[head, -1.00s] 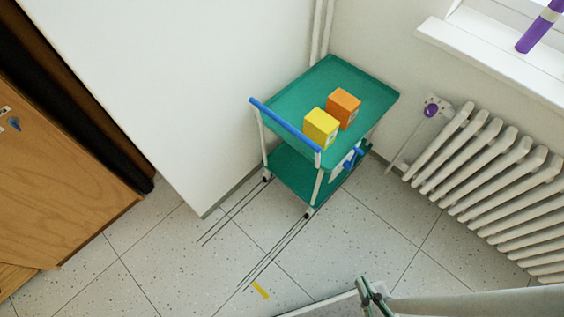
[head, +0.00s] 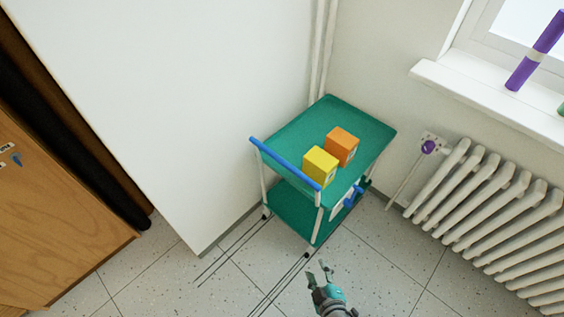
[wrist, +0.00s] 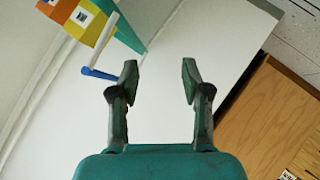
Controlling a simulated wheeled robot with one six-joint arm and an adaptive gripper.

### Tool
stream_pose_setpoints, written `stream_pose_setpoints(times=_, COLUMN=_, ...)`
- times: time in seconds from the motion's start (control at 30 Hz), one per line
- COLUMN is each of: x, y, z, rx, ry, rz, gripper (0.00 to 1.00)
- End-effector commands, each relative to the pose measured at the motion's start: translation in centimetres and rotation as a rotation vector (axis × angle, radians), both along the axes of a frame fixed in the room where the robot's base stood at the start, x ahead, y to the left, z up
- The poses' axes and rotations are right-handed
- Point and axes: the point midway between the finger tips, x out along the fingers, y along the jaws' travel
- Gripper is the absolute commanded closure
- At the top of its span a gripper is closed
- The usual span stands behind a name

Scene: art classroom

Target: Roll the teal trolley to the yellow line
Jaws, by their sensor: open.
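The teal trolley (head: 300,128) stands in the corner in the head view, with two teal shelves, white posts and a blue handle bar (head: 285,164) along its near left edge. A yellow box (head: 319,168) and an orange box (head: 342,146) sit on its top shelf. My gripper (head: 318,268) is open and empty, in front of and below the trolley in the picture, apart from it. In the wrist view my open fingers (wrist: 157,75) show, with the blue handle bar (wrist: 99,73) and part of the trolley at the upper left. The yellow line is not in view now.
Dark floor tracks (head: 238,250) run from the trolley toward the lower left. A white wall panel (head: 170,110) stands left of it, and a wooden cabinet (head: 60,225) at far left. A radiator (head: 490,200) stands at the right.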

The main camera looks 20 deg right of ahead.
Motion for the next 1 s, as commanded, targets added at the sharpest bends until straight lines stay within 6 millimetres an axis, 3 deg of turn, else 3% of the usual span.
stream_pose_setpoints(times=0.03, x=2.1, y=0.3, z=-0.4, rx=-0.048, ry=-0.001, rz=0.003, gripper=0.53)
stream_pose_setpoints(times=0.27, x=10.3, y=0.8, z=-1.0, rx=-0.276, ry=0.006, rz=-0.029, gripper=0.53)
stream_pose_setpoints(times=0.47, x=17.3, y=2.1, z=1.1, rx=-0.459, ry=-0.012, rz=-0.091, gripper=0.53)
stream_pose_setpoints(times=0.6, x=21.8, y=3.5, z=3.9, rx=-0.575, ry=-0.036, rz=-0.154, gripper=0.53)
stream_pose_setpoints(times=0.8, x=26.1, y=5.5, z=8.0, rx=-0.691, ry=-0.068, rz=-0.239, gripper=0.53)
stream_pose_setpoints(times=1.0, x=27.5, y=6.3, z=9.8, rx=-0.735, ry=-0.083, rz=-0.280, gripper=0.53)
